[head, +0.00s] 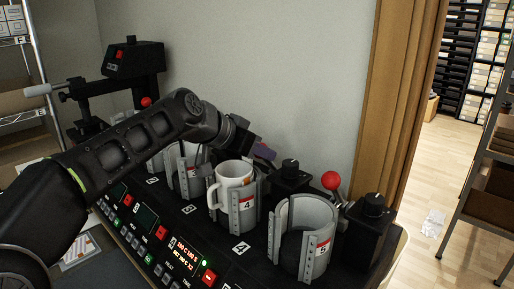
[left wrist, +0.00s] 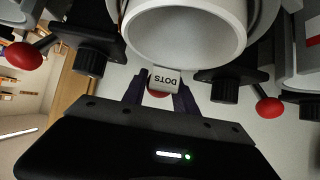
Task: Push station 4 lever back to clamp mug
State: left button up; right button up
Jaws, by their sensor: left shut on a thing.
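A white mug (head: 234,175) with its handle to the left stands in the grey station 4 clamp (head: 246,205), marked 4. Its white opening (left wrist: 185,35) fills the top of the left wrist view. My left gripper (head: 264,152) is just behind the mug, near the wall. In the left wrist view its two dark fingers (left wrist: 160,95) close around a red knob (left wrist: 158,93), the station 4 lever's. The lever's shaft is hidden in both views. My right gripper is not in view.
The empty station 5 clamp (head: 297,237) stands to the right, with a red lever ball (head: 331,180) and black knob (head: 374,204) behind it. Another clamp (head: 184,172) is left of station 4. Red lever balls flank my gripper in the wrist view. A wall is close behind.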

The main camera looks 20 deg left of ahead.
pick_arm(q)
jog(key=shift+c, duration=0.5)
jog(key=shift+w+d+r+p, duration=0.1)
jog(key=shift+w+r+p, duration=0.1)
jog(key=shift+r+p, duration=0.15)
jog(key=shift+w+d+r+p, duration=0.15)
jog(key=shift+w+r+p, duration=0.1)
jog(key=shift+w+p, duration=0.3)
jog(key=shift+w, duration=0.15)
jog(key=shift+w+d+r, duration=0.2)
jog(key=shift+w, duration=0.2)
jog(key=shift+w+r, duration=0.1)
jog(key=shift+w, duration=0.05)
jog(key=shift+w+d, duration=0.1)
jog(key=shift+w, duration=0.1)
jog(key=shift+w+d+r, duration=0.2)
jog(key=shift+w+d, duration=0.05)
jog(key=shift+w, duration=0.35)
jog(key=shift+w+d+r, duration=0.15)
jog(key=shift+w+d, duration=0.05)
jog(key=shift+w, duration=0.4)
